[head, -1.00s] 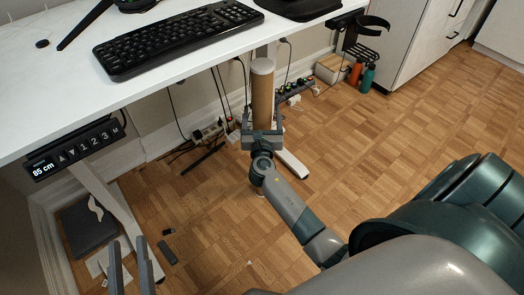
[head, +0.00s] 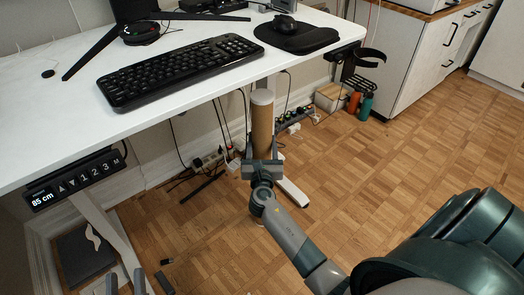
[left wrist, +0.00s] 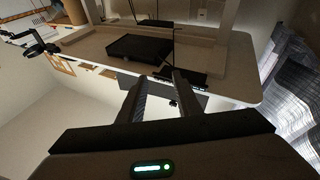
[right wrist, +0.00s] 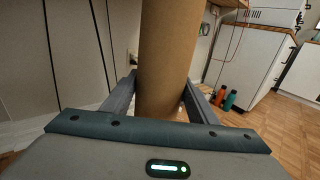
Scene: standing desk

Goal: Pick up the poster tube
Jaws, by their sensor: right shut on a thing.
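The poster tube (head: 262,125) is a brown cardboard cylinder with a pale cap, upright just in front of the desk's front edge. My right gripper (head: 262,165) is shut around it below its upper part. In the right wrist view the tube (right wrist: 166,60) fills the space between the fingers (right wrist: 160,98). The tube's lower part is mostly hidden behind my right arm, so I cannot tell whether it touches the floor. My left gripper (head: 125,284) is at the bottom left, away from the tube. Its fingers (left wrist: 158,80) are apart with nothing between them.
The white desk (head: 60,120) carries a keyboard (head: 180,70) and a mouse (head: 284,24). A height panel (head: 75,180) hangs under its edge. Cables and power strips (head: 210,160) lie behind the tube. Two bottles (head: 360,104) stand by the cabinet. The floor (head: 420,150) at right is open.

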